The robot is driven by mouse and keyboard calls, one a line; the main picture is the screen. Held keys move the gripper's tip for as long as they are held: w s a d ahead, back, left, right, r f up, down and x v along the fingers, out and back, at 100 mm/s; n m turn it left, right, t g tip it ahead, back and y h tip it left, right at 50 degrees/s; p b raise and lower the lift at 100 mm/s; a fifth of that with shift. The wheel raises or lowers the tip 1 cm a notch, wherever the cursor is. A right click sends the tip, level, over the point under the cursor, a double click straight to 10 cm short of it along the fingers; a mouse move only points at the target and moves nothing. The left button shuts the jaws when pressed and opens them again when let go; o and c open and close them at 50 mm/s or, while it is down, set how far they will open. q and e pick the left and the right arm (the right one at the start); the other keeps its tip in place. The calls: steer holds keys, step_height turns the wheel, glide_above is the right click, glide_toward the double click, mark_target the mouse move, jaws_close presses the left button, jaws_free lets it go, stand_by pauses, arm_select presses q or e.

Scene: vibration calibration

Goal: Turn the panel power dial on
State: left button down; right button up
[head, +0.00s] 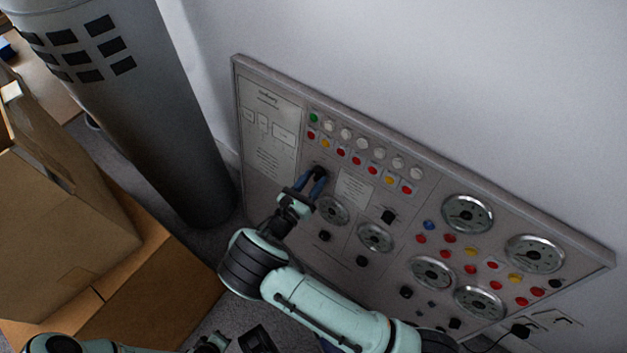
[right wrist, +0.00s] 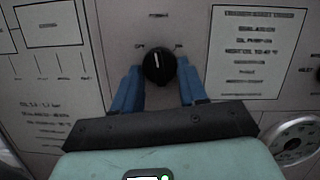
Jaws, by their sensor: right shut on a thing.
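The panel power dial (right wrist: 159,66) is a round black knob with a white mark that points nearly straight up in the right wrist view. Small labels stand at its upper left and upper right, too blurred to read surely. In the head view the dial (head: 320,172) is on the left part of the grey control panel (head: 272,160). My right gripper (head: 312,180) has its two blue fingers on either side of the dial and is shut on it. Part of my left arm shows at the bottom left edge; its gripper's jaws cannot be made out clearly.
The panel carries several coloured buttons, round gauges (head: 467,214) and other black knobs (head: 388,216). A grey cylinder (head: 165,130) stands left of the panel. Cardboard boxes (head: 60,220) fill the left side. The panel leans at or stands on the pale wall (head: 420,70).

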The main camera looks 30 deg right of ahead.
arm_select(q)
steer(key=shift+w+r, duration=0.45)
arm_select(e)
steer(key=m+g, duration=0.1)
steer(key=m, duration=0.3)
steer(key=m+g, duration=0.2)
steer(key=m, duration=0.2)
steer(key=m+g, duration=0.1)
steer(key=m, duration=0.4)
steer(key=shift+w+a+g+h, duration=0.15)
steer(key=shift+w+g+h, duration=0.15)
steer(key=shift+w, duration=0.1)
steer(key=shift+r+m, duration=0.1)
steer(key=shift+m, duration=0.2)
steer(key=o, duration=1)
steer(key=shift+o, duration=0.2)
arm_select(q)
steer(key=shift+d+r+p, duration=0.3)
steer(key=shift+r+p, duration=0.25)
arm_select(e)
steer(key=s+a, duration=0.2)
steer(key=a, duration=1.1)
steer(key=shift+s, duration=0.25)
arm_select(q)
steer(key=shift+r, duration=0.1)
arm_select(e)
steer(key=shift+a+r, duration=0.1)
steer(key=shift+r, duration=0.05)
